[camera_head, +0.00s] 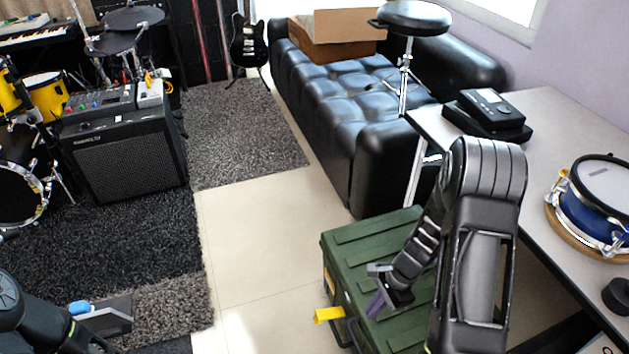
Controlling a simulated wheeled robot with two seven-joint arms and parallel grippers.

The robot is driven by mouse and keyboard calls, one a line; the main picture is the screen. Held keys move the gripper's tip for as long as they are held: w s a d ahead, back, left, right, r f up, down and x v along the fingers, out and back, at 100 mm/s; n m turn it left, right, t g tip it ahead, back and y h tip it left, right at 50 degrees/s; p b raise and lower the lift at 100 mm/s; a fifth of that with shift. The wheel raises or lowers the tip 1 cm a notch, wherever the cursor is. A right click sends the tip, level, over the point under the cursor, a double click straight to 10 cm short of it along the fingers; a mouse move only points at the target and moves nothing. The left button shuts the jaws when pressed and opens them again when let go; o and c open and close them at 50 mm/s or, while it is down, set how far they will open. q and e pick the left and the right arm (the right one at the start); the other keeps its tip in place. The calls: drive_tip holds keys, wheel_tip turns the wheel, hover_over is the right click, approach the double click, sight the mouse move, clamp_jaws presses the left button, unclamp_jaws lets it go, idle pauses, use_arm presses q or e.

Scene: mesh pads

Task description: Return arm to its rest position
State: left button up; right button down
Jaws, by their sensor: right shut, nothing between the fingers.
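My right arm (480,240) comes up from the bottom right of the head view and bends down at its elbow. Its gripper (376,306) hangs in front of the green ridged case (375,240) and looks shut and empty. I cannot tell whether it touches the case. Part of my left arm (12,305) shows at the lower left corner. Its gripper cannot be made out.
A grey table (560,130) at the right bears a blue drum (596,200) and a black device (490,110). A black sofa (350,110) stands behind. An amplifier (130,155) stands at left. Bare floor (250,240) lies between the rugs and the case.

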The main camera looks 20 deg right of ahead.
drive_tip(key=s+a+f+n, duration=0.25)
drive_tip(key=a+n, duration=0.25)
drive_tip(key=a, duration=0.3)
drive_tip(key=s+a+f+n, duration=0.1)
drive_tip(key=s+a+n, duration=0.3)
drive_tip(key=a+n, duration=0.3)
drive_tip(key=s+a+f+n, duration=0.2)
drive_tip(key=s+a+n, duration=0.15)
drive_tip(key=a, duration=0.55)
wheel_tip(320, 180, up, 12)
drive_tip(key=p, duration=1.2)
drive_tip(key=shift+a+r+n+t, duration=0.25)
drive_tip(key=shift+n+t, duration=0.05)
drive_tip(key=shift+n, duration=0.15)
drive_tip(key=shift+s, duration=0.1)
